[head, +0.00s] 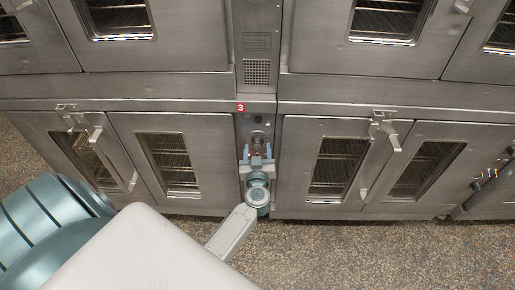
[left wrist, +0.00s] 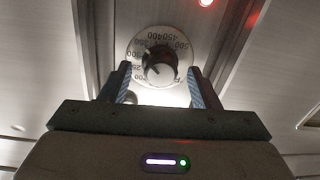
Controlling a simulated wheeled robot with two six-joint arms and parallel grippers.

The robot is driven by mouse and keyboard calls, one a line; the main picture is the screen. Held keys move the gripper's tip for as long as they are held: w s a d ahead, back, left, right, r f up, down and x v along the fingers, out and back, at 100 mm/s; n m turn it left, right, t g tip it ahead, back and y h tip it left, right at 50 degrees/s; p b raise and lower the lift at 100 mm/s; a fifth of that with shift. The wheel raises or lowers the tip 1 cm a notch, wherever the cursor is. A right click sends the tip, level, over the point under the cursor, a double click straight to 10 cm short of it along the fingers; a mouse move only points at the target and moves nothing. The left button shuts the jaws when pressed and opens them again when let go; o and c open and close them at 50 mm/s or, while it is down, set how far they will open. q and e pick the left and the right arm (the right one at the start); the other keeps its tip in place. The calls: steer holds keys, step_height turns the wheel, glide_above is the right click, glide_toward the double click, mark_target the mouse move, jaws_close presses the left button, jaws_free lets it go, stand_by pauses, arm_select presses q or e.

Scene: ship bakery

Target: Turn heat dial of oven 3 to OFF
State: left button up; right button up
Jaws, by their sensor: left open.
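The number 3 label (head: 240,107) marks a narrow control panel (head: 258,107) between two lower ovens. The heat dial (left wrist: 159,62) shows in the left wrist view as a round knob on a pale ring with upside-down temperature numbers. Its exact setting is hard to read, and I cannot make out the OFF mark. My left gripper (head: 257,150) is in front of the panel and hides part of it. In the left wrist view my left gripper (left wrist: 160,74) is open, with its fingertips either side of the knob's lower part. Whether they touch it I cannot tell. My right gripper is not in view.
Steel oven doors with windows flank the panel, left (head: 172,160) and right (head: 340,160). Door handles (head: 386,130) stick out nearby. A vent grille (head: 257,72) is above the panel. The speckled floor (head: 350,255) in front is clear. A red light (left wrist: 206,3) glows above the dial.

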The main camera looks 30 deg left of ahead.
arm_select(q)
steer(key=shift+w+a, duration=0.35)
steer(key=shift+w, duration=0.15)
steer(key=c, duration=1)
steer(key=shift+r, duration=0.1)
